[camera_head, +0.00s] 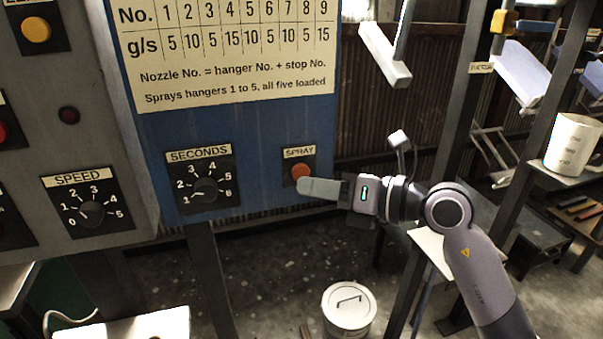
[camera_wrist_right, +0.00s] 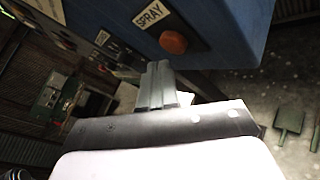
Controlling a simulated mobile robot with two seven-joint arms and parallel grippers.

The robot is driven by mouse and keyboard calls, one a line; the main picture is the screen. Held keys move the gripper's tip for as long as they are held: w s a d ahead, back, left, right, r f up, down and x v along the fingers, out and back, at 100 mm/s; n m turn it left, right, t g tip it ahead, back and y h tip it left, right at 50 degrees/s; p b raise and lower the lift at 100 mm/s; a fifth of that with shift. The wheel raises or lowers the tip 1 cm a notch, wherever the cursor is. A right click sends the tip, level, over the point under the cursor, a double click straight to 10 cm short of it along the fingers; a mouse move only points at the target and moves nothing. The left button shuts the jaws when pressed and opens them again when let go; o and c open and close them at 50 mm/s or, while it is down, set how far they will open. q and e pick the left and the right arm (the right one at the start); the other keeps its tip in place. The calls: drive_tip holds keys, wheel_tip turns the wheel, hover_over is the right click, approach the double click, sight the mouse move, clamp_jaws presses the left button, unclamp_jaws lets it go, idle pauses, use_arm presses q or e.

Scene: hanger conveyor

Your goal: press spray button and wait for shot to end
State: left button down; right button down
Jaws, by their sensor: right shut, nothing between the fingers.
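The orange-red spray button (camera_head: 301,171) sits under a "SPRAY" label on the lower right of the blue panel (camera_head: 262,137). It also shows in the right wrist view (camera_wrist_right: 173,42), with its label above left. My right gripper (camera_head: 302,187) is shut and empty, its fingertips just below the button in the head view. In the right wrist view the shut fingers (camera_wrist_right: 158,68) point toward the panel, below and left of the button. I cannot tell whether the fingertips touch the panel; the button's face looks uncovered. My left gripper is out of view.
A seconds dial (camera_head: 205,190) sits left of the button, and a speed dial (camera_head: 92,212) on the grey panel. A nozzle chart (camera_head: 225,50) is above. A white lidded bucket (camera_head: 349,308) stands on the floor below. Metal posts stand right, near my right arm.

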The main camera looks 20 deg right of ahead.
drive_tip(key=shift+w, duration=0.1)
idle(0.5)
drive_tip(key=shift+w, duration=0.3)
drive_tip(key=shift+w, duration=0.5)
idle(0.6)
drive_tip(key=shift+s, duration=0.1)
drive_tip(key=shift+s+p, duration=0.5)
drive_tip(key=shift+s, duration=0.3)
drive_tip(key=s+p, duration=0.1)
drive_tip(key=s, duration=0.4)
drive_tip(key=shift+d, duration=0.1)
